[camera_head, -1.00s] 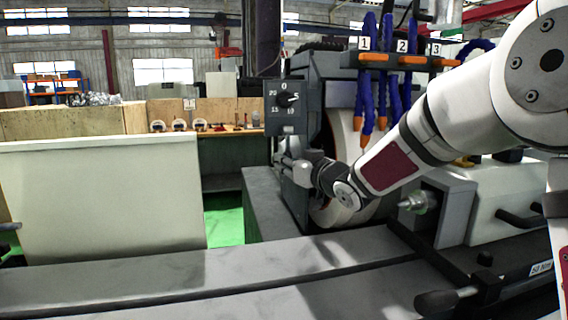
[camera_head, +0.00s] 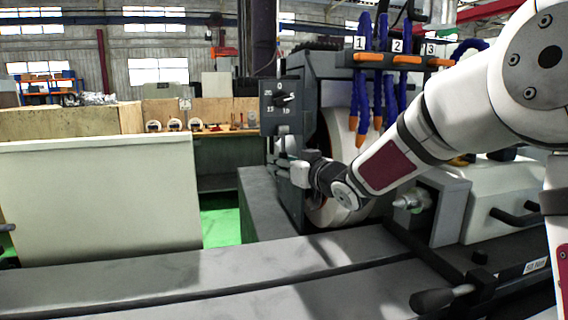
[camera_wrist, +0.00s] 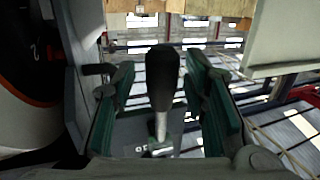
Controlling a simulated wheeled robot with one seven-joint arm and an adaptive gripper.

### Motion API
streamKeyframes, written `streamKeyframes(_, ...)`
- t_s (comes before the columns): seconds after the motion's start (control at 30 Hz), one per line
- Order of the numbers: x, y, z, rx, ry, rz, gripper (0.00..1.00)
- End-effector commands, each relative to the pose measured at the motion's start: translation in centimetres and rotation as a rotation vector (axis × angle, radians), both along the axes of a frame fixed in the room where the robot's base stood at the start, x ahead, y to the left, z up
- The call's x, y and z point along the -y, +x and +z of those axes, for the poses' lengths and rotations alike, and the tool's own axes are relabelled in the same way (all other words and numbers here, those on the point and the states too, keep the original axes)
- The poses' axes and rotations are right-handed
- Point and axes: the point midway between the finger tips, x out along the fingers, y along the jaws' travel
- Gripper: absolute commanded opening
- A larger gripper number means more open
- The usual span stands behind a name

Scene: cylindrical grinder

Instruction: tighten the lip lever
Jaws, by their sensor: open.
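A lever with a black grip and a bare metal stem (camera_wrist: 162,82) stands in the wrist view, rising from a dark plate with pale lettering. I take it to be the lip lever. My gripper (camera_wrist: 160,68) is open, with one dark green-padded finger on each side of the lever. Gaps show between the grip and both fingers. In the head view my gripper (camera_head: 291,172) is beside the grinder's grey housing, below the dial box. The lever cannot be made out there.
The dial box (camera_head: 281,107) is just above my gripper. The grinding wheel (camera_head: 335,135) and numbered blue hoses (camera_head: 362,85) are close to my forearm. A black-handled lever (camera_head: 440,298) lies at the front right. A pale panel (camera_head: 100,200) stands left.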

Motion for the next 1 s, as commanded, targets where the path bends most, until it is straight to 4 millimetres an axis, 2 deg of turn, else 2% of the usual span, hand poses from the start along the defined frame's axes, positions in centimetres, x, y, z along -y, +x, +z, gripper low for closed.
streamKeyframes(0.17,1.5,-2.1,0.2,0.001,-0.001,-0.003,0.40)
streamKeyframes(0.4,4.3,-6.2,0.5,0.001,-0.002,-0.004,0.40)
streamKeyframes(0.6,5.9,-8.6,0.7,0.002,-0.003,-0.002,0.40)
streamKeyframes(0.8,6.6,-9.6,0.7,0.000,-0.001,-0.002,0.40)
streamKeyframes(1.0,6.6,-9.6,0.7,0.000,-0.001,-0.002,0.40)
